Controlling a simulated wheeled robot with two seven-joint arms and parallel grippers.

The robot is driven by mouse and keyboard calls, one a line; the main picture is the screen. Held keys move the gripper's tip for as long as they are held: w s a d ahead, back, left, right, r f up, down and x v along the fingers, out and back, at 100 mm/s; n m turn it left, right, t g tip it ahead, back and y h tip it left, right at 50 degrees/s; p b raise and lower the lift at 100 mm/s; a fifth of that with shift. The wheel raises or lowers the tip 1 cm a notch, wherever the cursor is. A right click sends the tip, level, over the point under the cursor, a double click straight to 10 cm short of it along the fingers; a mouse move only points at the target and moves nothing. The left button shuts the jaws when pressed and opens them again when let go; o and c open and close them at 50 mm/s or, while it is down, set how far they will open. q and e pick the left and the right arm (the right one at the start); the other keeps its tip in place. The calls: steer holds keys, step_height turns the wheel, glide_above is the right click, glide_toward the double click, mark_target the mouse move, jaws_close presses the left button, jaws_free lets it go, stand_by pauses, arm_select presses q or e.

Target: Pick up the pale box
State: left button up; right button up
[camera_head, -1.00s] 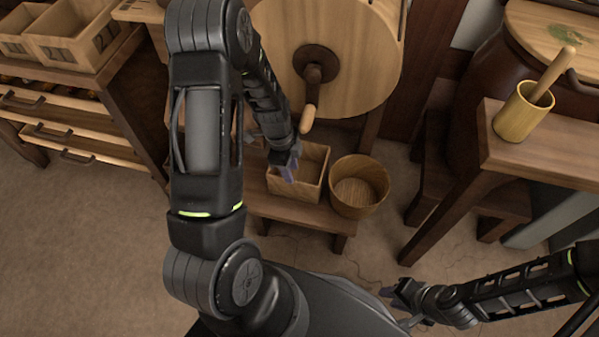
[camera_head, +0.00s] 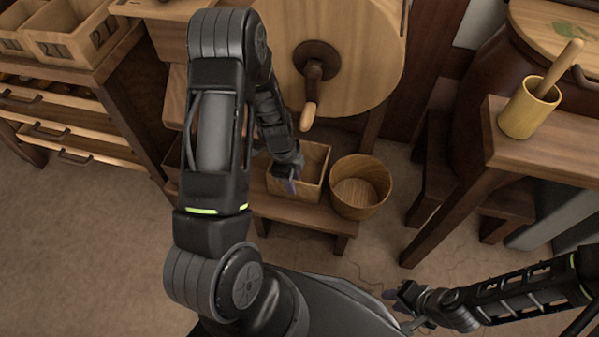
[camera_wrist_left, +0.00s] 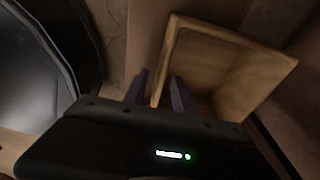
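The pale box (camera_head: 314,178) is a square, open-topped wooden box on a low bench, and it looks empty. My left gripper (camera_head: 291,187) reaches down from above at the box's near left side. In the left wrist view, the two fingers of my left gripper (camera_wrist_left: 158,92) are apart, with one wall of the box (camera_wrist_left: 232,72) between them; a gap shows, and contact cannot be seen. My right gripper (camera_head: 397,293) is low at the right, far from the box, and its fingers are too small to read.
A round wooden tub (camera_head: 360,187) stands close to the right of the box on the low bench (camera_head: 305,219). A large wooden wheel with a crank handle (camera_head: 309,115) is just behind. A table with a mortar (camera_head: 528,108) stands at right. Floor in front is clear.

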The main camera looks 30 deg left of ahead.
stand_by(0.4)
arm_select(q)
jaws_close()
stand_by(1.3)
